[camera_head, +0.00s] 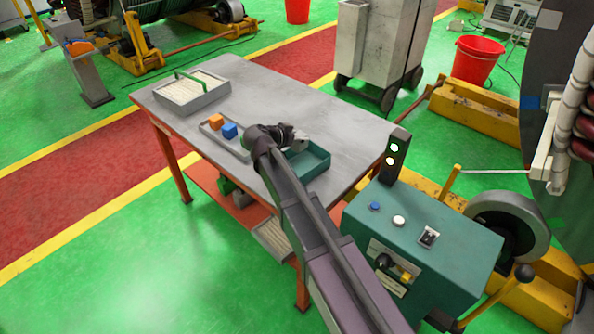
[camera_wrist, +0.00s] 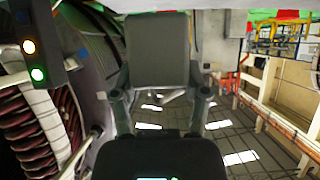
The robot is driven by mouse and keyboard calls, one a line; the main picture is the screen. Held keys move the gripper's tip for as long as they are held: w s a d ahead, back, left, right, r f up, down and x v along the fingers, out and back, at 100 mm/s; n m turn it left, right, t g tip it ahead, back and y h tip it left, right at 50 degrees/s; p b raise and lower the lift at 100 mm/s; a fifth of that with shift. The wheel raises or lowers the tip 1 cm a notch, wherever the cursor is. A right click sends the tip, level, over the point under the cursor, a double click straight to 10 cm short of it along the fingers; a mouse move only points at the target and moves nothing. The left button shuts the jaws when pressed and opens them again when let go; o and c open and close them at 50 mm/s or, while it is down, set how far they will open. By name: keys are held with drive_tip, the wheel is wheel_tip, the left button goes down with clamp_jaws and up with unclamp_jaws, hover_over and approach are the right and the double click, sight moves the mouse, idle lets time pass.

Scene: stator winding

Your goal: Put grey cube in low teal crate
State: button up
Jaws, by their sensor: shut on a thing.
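The grey cube (camera_wrist: 158,48) fills the upper middle of the wrist view. My gripper (camera_wrist: 160,88) is shut on it, one finger at each side. In the head view my gripper (camera_head: 299,139) is over the table, beside and above the far edge of the low teal crate (camera_head: 318,169). My arm hides the left part of the crate. I cannot clearly make out the grey cube in the head view, and the crate does not show in the wrist view.
A larger grey bin (camera_head: 207,99) stands at the table's far left. The table (camera_head: 290,95) is clear behind my gripper. A teal control box (camera_head: 455,245) stands at right.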

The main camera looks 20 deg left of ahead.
sight(298, 151)
drive_tip(key=shift+s+r+m+h+p, duration=0.3)
drive_tip(key=shift+s+r+m+h, duration=0.05)
drive_tip(key=shift+m+h, duration=0.05)
drive_tip(key=shift+f, duration=0.2)
idle(0.5)
wheel_tip(298, 151, down, 6)
drive_tip(key=b, duration=0.6)
idle(0.3)
drive_tip(key=shift+f+b, duration=1.85)
drive_tip(key=shift+b, duration=0.2)
drive_tip(key=shift+f, duration=0.15)
drive_tip(key=o, duration=1.2)
drive_tip(key=shift+c, duration=0.2)
drive_tip(key=shift+r, duration=0.2)
